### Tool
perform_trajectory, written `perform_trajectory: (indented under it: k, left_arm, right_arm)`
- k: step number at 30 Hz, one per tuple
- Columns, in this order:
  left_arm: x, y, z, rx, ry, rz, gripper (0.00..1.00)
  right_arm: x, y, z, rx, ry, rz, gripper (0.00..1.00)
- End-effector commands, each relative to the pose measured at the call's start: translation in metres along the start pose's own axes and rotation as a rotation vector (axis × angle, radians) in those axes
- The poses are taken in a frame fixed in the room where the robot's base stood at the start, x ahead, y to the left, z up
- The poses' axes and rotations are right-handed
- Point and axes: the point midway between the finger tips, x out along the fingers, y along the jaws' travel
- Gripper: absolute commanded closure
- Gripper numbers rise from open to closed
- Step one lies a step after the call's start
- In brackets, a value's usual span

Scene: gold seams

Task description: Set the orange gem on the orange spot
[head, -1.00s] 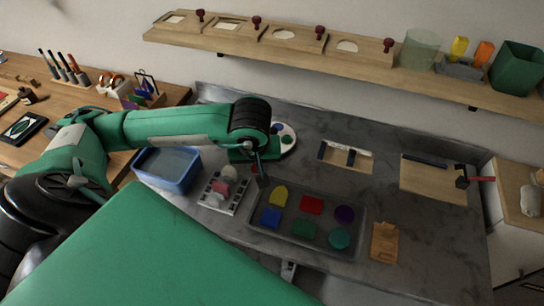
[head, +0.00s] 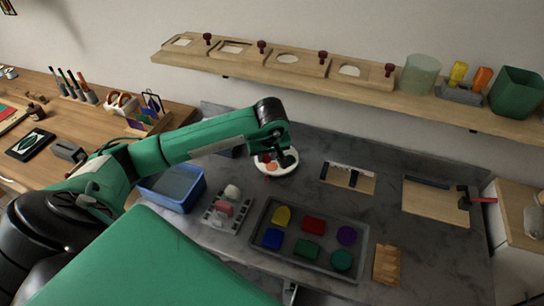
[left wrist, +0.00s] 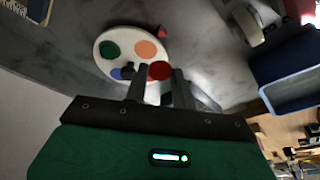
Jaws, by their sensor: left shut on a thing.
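The white round palette (left wrist: 105,56) lies on the grey counter and also shows in the head view (head: 289,170). The orange spot (left wrist: 146,49) is bare in the left wrist view, with a green spot (left wrist: 110,49) beside it. My left gripper (left wrist: 160,75) is over the palette's far side; it also shows in the head view (head: 272,160). It is shut on what I take to be the orange gem. Between its tips is a reddish round shape (left wrist: 160,70), hard to tell from a red spot. My right gripper is out of view.
A small red pointed piece (left wrist: 163,31) is at the palette's edge. A blue bin (head: 172,186), a rack (head: 216,218) and a dark tray (head: 292,257) with coloured pieces stand nearer.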

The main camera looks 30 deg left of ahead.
Motion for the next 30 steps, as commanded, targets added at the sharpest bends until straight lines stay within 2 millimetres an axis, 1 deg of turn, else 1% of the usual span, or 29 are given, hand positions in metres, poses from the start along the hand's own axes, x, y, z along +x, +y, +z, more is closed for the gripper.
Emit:
perform_trajectory:
  k: [1, 3, 6, 9, 16, 21, 24, 30]
  left_arm:
    - [0.000, 0.007, -0.010, -0.004, -0.002, -0.001, 0.95]
    - [0.003, 0.016, -0.021, -0.003, -0.002, 0.001, 0.95]
    - [0.011, 0.024, -0.033, -0.002, -0.003, -0.002, 0.95]
    - [0.027, 0.022, -0.025, 0.002, -0.005, -0.002, 0.95]
    - [0.046, 0.022, -0.020, 0.000, -0.004, -0.002, 0.95]
    - [0.070, 0.022, -0.013, -0.001, -0.004, -0.002, 0.95]
    - [0.074, 0.024, -0.015, 0.000, -0.002, 0.000, 0.95]
    - [0.078, 0.024, -0.015, 0.001, 0.001, 0.000, 0.95]
  right_arm:
    - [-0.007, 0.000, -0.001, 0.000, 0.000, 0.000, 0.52]
    - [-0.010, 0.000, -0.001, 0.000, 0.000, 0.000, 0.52]
    - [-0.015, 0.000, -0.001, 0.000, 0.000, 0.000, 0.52]
    - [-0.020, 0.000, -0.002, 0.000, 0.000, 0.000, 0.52]
    - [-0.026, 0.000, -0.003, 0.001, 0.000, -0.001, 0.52]
    - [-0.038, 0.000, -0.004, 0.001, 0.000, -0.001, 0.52]
    - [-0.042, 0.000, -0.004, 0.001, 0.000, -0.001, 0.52]
    - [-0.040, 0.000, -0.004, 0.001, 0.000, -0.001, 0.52]
